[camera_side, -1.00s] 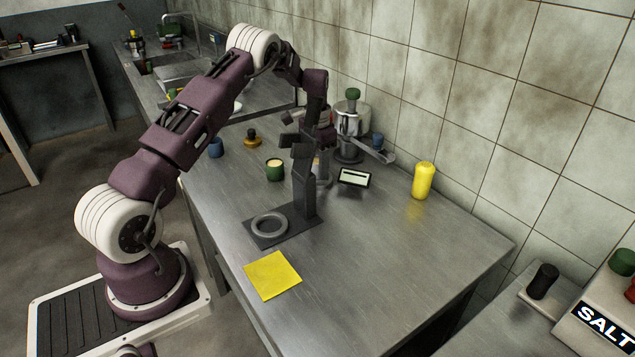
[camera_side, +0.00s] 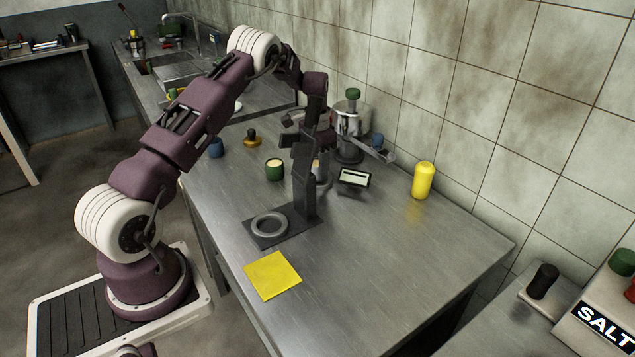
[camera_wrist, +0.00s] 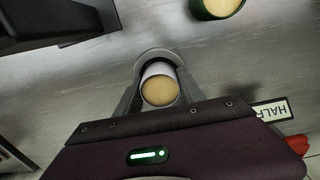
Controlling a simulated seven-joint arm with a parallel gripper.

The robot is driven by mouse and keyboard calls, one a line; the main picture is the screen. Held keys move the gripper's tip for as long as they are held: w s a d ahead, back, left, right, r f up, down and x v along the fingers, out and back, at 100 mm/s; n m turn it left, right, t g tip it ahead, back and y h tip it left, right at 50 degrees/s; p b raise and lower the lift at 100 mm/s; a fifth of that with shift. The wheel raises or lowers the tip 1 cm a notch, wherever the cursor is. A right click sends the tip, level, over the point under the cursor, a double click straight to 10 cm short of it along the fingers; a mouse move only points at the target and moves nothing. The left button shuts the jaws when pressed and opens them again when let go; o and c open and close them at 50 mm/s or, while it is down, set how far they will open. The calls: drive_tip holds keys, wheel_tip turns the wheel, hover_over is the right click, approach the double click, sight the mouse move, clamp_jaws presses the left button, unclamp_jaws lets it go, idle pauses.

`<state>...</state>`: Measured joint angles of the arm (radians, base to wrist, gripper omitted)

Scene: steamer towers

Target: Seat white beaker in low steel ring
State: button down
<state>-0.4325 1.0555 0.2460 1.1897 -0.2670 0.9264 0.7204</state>
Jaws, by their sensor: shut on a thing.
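A white beaker (camera_wrist: 159,71) with tan contents is held between the fingers of my gripper (camera_wrist: 160,86) in the wrist view. In the side view my gripper (camera_side: 318,162) is behind the dark post (camera_side: 304,185), so the post hides much of it and the beaker. The low steel ring (camera_side: 255,226) is a grey ring on a dark base plate (camera_side: 282,238) at the foot of the post. The ring looks empty, and the gripper is apart from it, on the far side of the post. A grey rounded rim shows beyond the beaker in the wrist view; I cannot tell what it belongs to.
A green cup (camera_side: 275,173), a brass-coloured object (camera_side: 252,138) and a blue cup (camera_side: 216,148) stand left of the gripper. A label display (camera_side: 354,178) and a yellow bottle (camera_side: 423,181) are right. A yellow sheet (camera_side: 272,276) lies in front.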

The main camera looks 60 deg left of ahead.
drive_tip(key=shift+f, duration=0.3)
drive_tip(key=shift+r, duration=0.1)
drive_tip(key=shift+r, duration=0.55)
drive_tip(key=shift+w+d, duration=0.1)
idle(0.4)
drive_tip(key=shift+f, duration=0.65)
idle(0.7)
drive_tip(key=c, duration=0.8)
unclamp_jaws()
drive_tip(key=shift+o, duration=0.8)
drive_tip(key=shift+d, duration=0.1)
drive_tip(key=shift+f, duration=0.1)
